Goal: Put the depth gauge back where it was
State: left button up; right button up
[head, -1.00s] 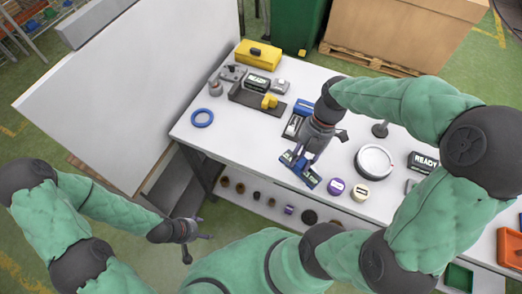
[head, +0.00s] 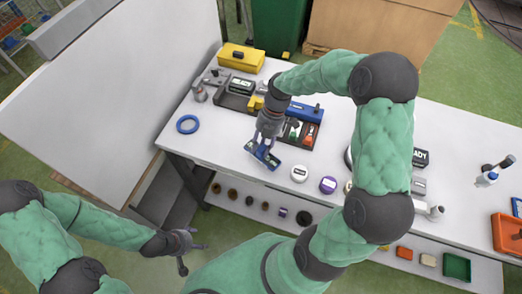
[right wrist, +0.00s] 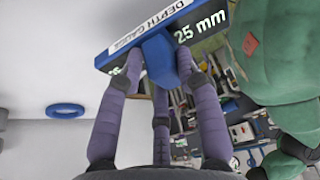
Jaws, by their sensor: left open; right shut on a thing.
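The depth gauge (head: 261,156) is a blue bar with a dark label face. My right gripper (head: 268,138) is shut on it, over the front left part of the white table (head: 222,148). In the right wrist view the gauge (right wrist: 193,29) reads "DEPTH GAUGE" and "25 mm", and the purple fingers (right wrist: 155,75) close around its blue middle block. My left gripper (head: 190,243) is open and empty, low on the left, away from the table.
A blue ring (head: 187,124) lies left of the gauge. A lower shelf (head: 335,233) carries small parts.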

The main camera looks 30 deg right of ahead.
aim_at(261, 149)
jog(key=shift+w+f+b, duration=0.2)
jog(key=shift+f+b, duration=0.1)
jog(key=shift+f, duration=1.5)
jog(key=shift+f, duration=0.2)
jog(key=o, duration=1)
jog(key=shift+r, duration=0.2)
jog(key=shift+d+r, duration=0.1)
jog(key=shift+r, duration=0.2)
jog(key=p+v, duration=0.2)
jog(key=v, duration=0.9)
jog(key=shift+d+r, duration=0.1)
jog(key=shift+r, duration=0.1)
